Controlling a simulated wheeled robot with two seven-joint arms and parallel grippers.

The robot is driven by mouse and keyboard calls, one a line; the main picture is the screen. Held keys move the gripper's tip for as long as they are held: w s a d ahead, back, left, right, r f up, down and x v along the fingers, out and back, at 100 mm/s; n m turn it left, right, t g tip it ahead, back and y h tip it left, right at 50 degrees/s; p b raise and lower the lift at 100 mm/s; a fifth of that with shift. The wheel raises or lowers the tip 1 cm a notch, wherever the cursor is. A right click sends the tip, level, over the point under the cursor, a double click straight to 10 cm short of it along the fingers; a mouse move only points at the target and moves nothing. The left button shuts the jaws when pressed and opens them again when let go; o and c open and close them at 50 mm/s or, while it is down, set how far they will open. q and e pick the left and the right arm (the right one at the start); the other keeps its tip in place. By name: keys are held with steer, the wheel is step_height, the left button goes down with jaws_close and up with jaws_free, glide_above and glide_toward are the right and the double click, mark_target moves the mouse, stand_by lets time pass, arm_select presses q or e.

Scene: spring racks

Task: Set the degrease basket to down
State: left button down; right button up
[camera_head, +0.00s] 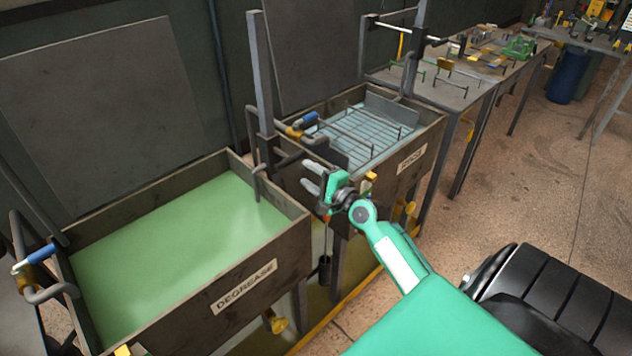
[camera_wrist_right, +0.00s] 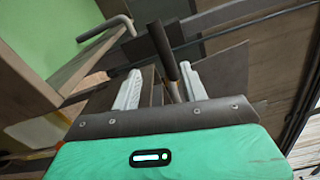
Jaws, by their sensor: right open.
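The degrease tank (camera_head: 246,286) stands at the left of the head view, filled with green liquid (camera_head: 175,240). No basket shows above the liquid; whether one lies beneath it I cannot tell. A bent grey pipe (camera_head: 258,180) hooks over the tank's right rim, and a bent pipe (camera_wrist_right: 105,29) also shows in the wrist view. My right gripper (camera_head: 312,178) is open between the degrease and rinse tanks. In the wrist view its fingers (camera_wrist_right: 160,85) stand either side of a dark bar (camera_wrist_right: 160,48); contact is unclear. My left gripper is not in view.
The rinse tank (camera_head: 415,158) holds a wire basket (camera_head: 370,130) and stands behind my right gripper. Blue-handled valves (camera_head: 40,254) sit at the tank edges. A grey post (camera_head: 261,75) rises between the tanks. Open floor (camera_head: 560,190) lies to the right.

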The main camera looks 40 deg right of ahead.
steer(key=shift+s+d, duration=0.1)
steer(key=shift+s, duration=0.9)
